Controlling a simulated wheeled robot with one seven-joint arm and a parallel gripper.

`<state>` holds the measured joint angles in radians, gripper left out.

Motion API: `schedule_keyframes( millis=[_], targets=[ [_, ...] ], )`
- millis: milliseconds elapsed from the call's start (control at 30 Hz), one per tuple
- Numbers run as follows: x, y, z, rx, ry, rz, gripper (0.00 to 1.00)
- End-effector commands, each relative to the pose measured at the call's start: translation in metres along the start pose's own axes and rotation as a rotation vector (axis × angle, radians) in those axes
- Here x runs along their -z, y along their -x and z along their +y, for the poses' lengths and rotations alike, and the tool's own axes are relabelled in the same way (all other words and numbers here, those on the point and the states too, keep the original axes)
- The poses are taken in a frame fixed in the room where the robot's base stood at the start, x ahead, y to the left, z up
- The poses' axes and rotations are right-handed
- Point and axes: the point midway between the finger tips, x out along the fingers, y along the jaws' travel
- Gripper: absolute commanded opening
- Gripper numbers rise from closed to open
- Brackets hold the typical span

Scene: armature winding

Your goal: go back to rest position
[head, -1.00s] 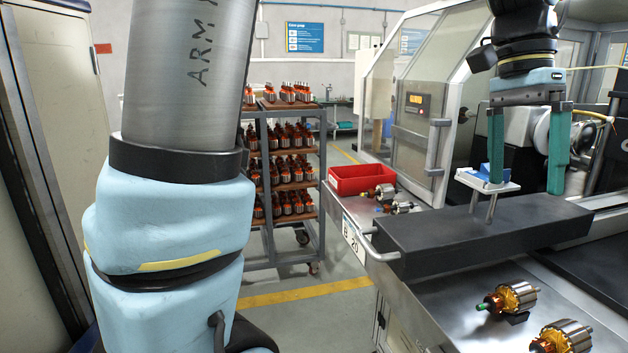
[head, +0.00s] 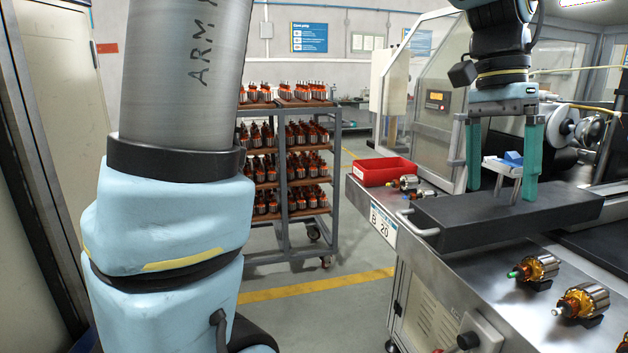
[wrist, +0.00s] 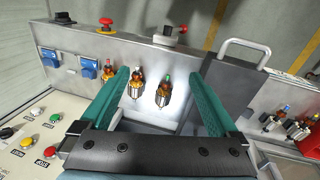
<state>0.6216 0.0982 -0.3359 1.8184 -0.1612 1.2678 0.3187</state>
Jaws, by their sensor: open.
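My gripper (head: 502,190) is in the right half of the head view, over the workbench, pointing down. Its two green fingers are wide apart with nothing between them. In the wrist view my gripper (wrist: 164,74) is also open, with the bench below it. Two copper-wound armatures (head: 534,268) (head: 583,302) lie on the bench front in the head view. The wrist view shows armatures (wrist: 136,84) (wrist: 163,90) beyond the gap between the fingers.
A long black block (head: 500,215) lies on the bench beneath my gripper. A small white stand with a blue piece (head: 512,158) shows by the fingers. A red bin (head: 383,171) sits at the bench's left end. A shelf cart (head: 287,180) of armatures stands left, across open floor.

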Motion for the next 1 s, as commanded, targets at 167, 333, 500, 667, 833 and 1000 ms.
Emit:
schedule_keyframes(
  millis=[167, 333, 500, 667, 833, 1000],
  targets=[
    [-0.011, -0.020, -0.031, 0.021, 0.088, 0.017, 0.96],
    [-0.030, -0.048, -0.072, 0.051, 0.210, 0.040, 0.96],
    [-0.064, -0.085, -0.123, 0.090, 0.375, 0.071, 0.96],
    [-0.127, -0.140, -0.183, 0.143, 0.611, 0.113, 0.96],
    [-0.209, -0.199, -0.227, 0.202, 0.877, 0.163, 0.96],
    [-0.266, -0.235, -0.239, 0.239, 1.052, 0.200, 0.96]
  ],
)
